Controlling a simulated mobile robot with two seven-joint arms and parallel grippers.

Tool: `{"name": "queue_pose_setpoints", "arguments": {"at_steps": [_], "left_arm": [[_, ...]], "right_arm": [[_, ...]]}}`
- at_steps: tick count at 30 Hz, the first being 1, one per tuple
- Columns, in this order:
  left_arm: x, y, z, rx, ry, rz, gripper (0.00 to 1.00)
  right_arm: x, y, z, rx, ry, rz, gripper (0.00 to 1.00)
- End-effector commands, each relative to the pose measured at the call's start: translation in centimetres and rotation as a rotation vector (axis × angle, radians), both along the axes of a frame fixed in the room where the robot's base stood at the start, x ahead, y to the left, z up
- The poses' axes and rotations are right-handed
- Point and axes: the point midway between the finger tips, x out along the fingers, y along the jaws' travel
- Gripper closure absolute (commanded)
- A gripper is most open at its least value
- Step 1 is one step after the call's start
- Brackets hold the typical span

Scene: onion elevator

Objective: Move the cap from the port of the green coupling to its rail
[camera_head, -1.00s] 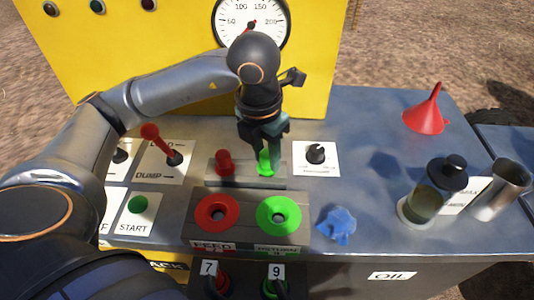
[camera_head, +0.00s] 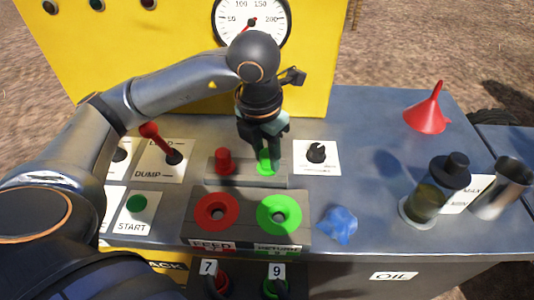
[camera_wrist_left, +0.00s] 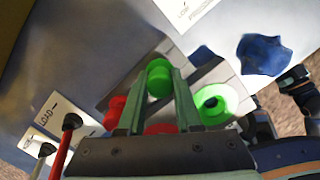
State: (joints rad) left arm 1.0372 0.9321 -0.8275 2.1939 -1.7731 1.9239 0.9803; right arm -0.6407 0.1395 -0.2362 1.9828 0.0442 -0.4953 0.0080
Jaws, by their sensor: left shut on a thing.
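The green cap (camera_head: 267,167) is at the right end of the low grey rail (camera_head: 241,179), behind the couplings. My left gripper (camera_head: 266,153) points down over it and is shut on it. The cap also shows between the two fingers in the left wrist view (camera_wrist_left: 159,78). The fingers hide part of it, and I cannot tell whether it is fully seated on the rail. The green coupling (camera_head: 279,215) is in front of the rail, its port uncovered with a dark hole; it also shows in the left wrist view (camera_wrist_left: 217,102). My right gripper is not in view.
A red cap (camera_head: 224,161) stands on the rail's left end. The red coupling (camera_head: 217,213) is left of the green one. A blue cloth (camera_head: 338,225) lies to the right. A red lever (camera_head: 157,143), a knob (camera_head: 316,152) and a red funnel (camera_head: 428,110) stand around.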

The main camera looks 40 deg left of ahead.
Motion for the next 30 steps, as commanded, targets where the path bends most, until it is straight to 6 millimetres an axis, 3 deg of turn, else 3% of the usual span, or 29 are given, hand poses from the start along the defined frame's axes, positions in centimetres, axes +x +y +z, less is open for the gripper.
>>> {"name": "queue_pose_setpoints", "arguments": {"at_steps": [11, 12, 20, 26, 30], "left_arm": [[-0.11, -0.17, -0.28, -0.001, 0.006, -0.004, 1.00], [-0.11, -0.17, -0.29, -0.001, 0.006, -0.004, 0.63], [-0.13, -0.21, -0.34, -0.002, 0.007, -0.005, 0.34], [-0.13, -0.23, -0.35, -0.002, 0.007, -0.006, 0.31], [-0.14, -0.24, -0.36, -0.002, 0.007, -0.006, 0.16]], "right_arm": [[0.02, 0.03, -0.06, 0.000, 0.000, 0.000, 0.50], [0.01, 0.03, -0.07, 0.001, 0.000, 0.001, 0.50], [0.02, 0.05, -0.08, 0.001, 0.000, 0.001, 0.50], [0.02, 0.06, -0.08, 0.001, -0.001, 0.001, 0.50], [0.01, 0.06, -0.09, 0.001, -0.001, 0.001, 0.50]]}}
